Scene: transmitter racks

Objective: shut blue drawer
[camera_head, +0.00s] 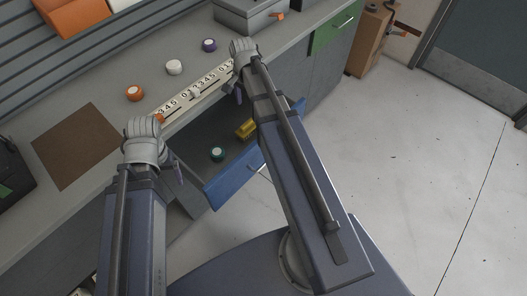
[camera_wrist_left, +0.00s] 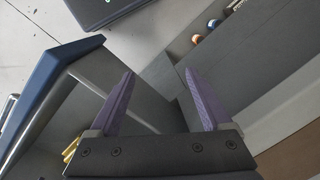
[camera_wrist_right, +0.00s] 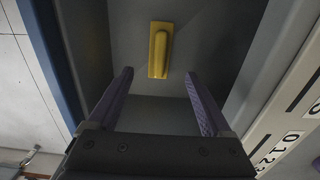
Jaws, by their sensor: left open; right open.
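The blue drawer (camera_head: 236,181) stands open below the counter, its blue front pulled out from the cabinet. A green and white round item (camera_head: 217,154) and a yellow block (camera_head: 246,129) lie inside. My left gripper (camera_head: 176,170) is open and empty near the drawer's left end; its wrist view shows the blue front (camera_wrist_left: 44,82) to the left of the fingers (camera_wrist_left: 163,100). My right gripper (camera_head: 236,92) is open and empty above the drawer's far part; its wrist view shows the yellow block (camera_wrist_right: 159,51) beyond the fingers (camera_wrist_right: 162,102). My right arm hides part of the drawer front.
On the counter stand orange (camera_head: 134,93), white (camera_head: 174,67) and purple (camera_head: 209,45) round items beside a numbered strip (camera_head: 189,96). A brown mat (camera_head: 77,145) lies left. A green drawer front (camera_head: 333,30) is flush further right. A cardboard box (camera_head: 369,42) stands on the floor; the floor right is clear.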

